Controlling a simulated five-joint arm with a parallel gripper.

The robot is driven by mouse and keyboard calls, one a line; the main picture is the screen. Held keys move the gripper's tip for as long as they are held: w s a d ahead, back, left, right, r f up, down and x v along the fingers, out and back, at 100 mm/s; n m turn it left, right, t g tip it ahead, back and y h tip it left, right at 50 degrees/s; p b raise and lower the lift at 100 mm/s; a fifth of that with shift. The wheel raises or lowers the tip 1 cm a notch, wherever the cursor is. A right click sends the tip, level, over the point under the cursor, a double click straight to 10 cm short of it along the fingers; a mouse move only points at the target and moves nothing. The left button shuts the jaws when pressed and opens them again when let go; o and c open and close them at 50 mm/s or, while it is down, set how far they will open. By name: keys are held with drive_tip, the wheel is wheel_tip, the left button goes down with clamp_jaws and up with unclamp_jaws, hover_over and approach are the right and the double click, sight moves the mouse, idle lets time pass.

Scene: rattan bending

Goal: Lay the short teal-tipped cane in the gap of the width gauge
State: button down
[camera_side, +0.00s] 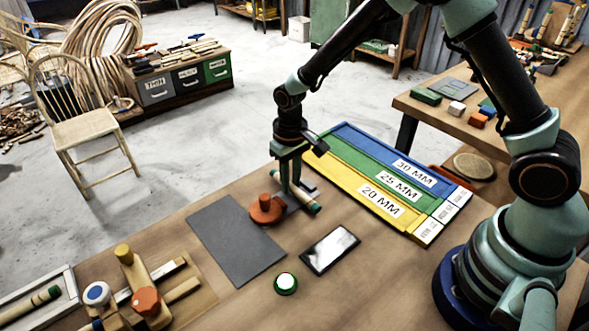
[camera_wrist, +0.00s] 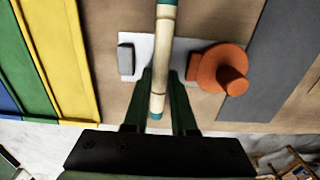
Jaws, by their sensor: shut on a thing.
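My gripper (camera_side: 291,186) is shut on the short pale cane (camera_side: 305,201), which has teal tips. In the wrist view the cane (camera_wrist: 163,45) runs lengthwise between the fingers of my gripper (camera_wrist: 163,85), a teal end showing at each end. Beneath it is a light plate (camera_wrist: 140,45) with a small grey block (camera_wrist: 126,59) on the left and an orange knobbed disc (camera_wrist: 217,70) on the right. This looks like the width gauge. The cane lies over the gap between block and disc, clear of both in this view. I cannot tell whether it touches the plate.
Blue, green and yellow trays (camera_side: 385,208) marked 30, 25 and 20 MM lie on the right. A wooden jig (camera_side: 150,280) stands at the lower left.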

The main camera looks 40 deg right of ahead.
drive_tip(key=c, duration=0.6)
unclamp_jaws()
drive_tip(key=shift+c, duration=0.2)
wheel_tip(320, 180, up, 12)
drive_tip(key=s+d+r+t, duration=0.5)
drive_tip(key=s+d+r, duration=0.4)
drive_tip(key=s, duration=0.5)
wheel_tip(320, 180, up, 3)
drive_tip(key=shift+f+t, duration=0.2)
drive_tip(key=shift+t, duration=0.1)
